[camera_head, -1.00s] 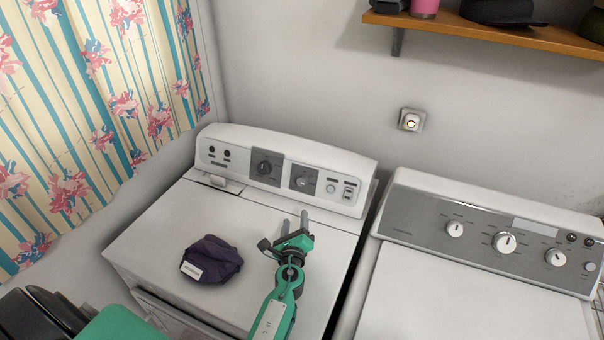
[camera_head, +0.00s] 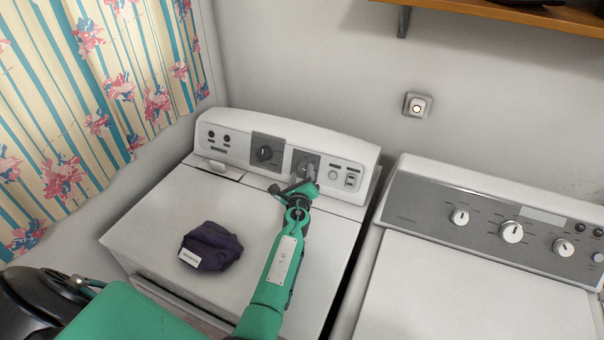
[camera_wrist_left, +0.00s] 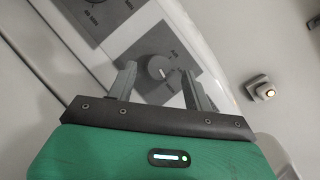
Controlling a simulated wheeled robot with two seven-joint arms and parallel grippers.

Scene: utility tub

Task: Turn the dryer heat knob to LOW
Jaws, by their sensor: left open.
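The left-hand white machine (camera_head: 210,225) has a console with two dark square panels, each with a knob. Its right panel carries a knob (camera_wrist_left: 158,68) with small text around it that I cannot read clearly. My left gripper (camera_head: 307,174) has its fingertips at this right panel and partly hides the knob in the head view. In the left wrist view my left gripper (camera_wrist_left: 160,88) is open, with one finger on each side of the knob. I cannot tell if the fingers touch it. My right gripper is not in view.
The left knob (camera_head: 265,153) sits on its own dark panel beside it. A dark purple cap (camera_head: 212,246) lies on the machine's lid. A second machine (camera_head: 455,290) with several knobs stands at right. A wall fixture (camera_head: 416,105) and a wooden shelf (camera_head: 500,12) are behind.

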